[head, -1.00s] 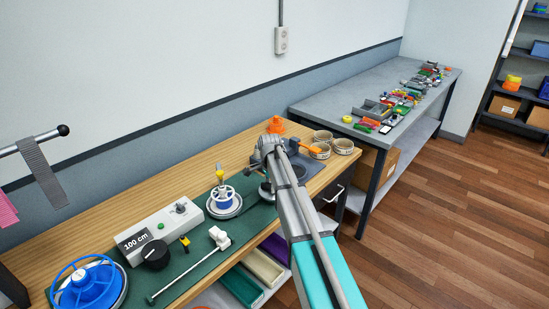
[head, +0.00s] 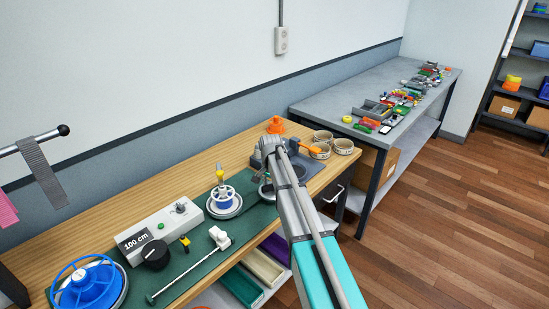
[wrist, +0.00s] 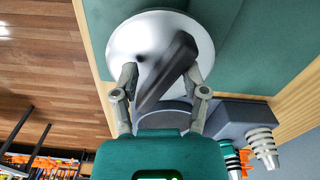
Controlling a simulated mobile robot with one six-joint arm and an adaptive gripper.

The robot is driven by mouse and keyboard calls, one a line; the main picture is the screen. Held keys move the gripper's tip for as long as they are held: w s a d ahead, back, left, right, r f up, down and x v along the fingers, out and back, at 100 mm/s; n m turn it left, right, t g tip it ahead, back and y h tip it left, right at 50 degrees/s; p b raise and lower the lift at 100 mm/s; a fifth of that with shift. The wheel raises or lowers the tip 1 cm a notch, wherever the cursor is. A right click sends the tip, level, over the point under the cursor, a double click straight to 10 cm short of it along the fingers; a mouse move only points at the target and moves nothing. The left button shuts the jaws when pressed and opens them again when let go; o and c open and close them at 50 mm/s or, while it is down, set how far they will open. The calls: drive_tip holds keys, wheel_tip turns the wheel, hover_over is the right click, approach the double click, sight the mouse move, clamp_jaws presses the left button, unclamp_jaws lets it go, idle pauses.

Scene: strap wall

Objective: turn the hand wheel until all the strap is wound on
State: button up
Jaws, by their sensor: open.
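A blue wheel (head: 87,284) with a raised ring rim lies on a round base at the near left of the bench. A smaller white and blue wheel (head: 223,198) with a yellow top stands on a silver disc further back. A grey strap (head: 42,170) hangs over a bar at the left. My gripper (wrist: 160,76) is open in the wrist view, its fingers either side of a dark bar (wrist: 168,72) over a silver disc (wrist: 126,48). I cannot tell whether they touch it. In the head view my arm mostly hides my gripper.
A white box (head: 155,231) marked 100 cm, a black knob (head: 155,254) and a white-ended rod (head: 188,268) lie on the green mat. A grey table (head: 330,108) stands beyond.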

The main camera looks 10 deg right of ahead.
drive_tip(key=shift+s+d+n, duration=0.1)
drive_tip(key=shift+n, duration=0.95)
drive_tip(key=shift+s+d+n, duration=0.1)
drive_tip(key=shift+n, duration=0.95)
drive_tip(key=shift+d+n, duration=0.15)
drive_tip(key=shift+n, duration=1.75)
drive_tip(key=shift+d+n, duration=0.15)
drive_tip(key=shift+n, duration=1.65)
drive_tip(key=shift+w+d+n, duration=0.15)
drive_tip(key=shift+n, duration=1.95)
drive_tip(key=shift+w+d+n, duration=0.1)
drive_tip(key=shift+n, duration=1.7)
drive_tip(key=shift+w+d+n, duration=0.1)
drive_tip(key=shift+w+n, duration=0.05)
drive_tip(key=shift+n, duration=2.05)
drive_tip(key=shift+w+n, duration=0.15)
drive_tip(key=shift+n, duration=1.65)
drive_tip(key=shift+w+n, duration=0.15)
drive_tip(key=shift+n, duration=1.75)
wheel_tip(320, 180, up, 12)
drive_tip(key=p, duration=1.2)
drive_tip(key=shift+r, duration=0.2)
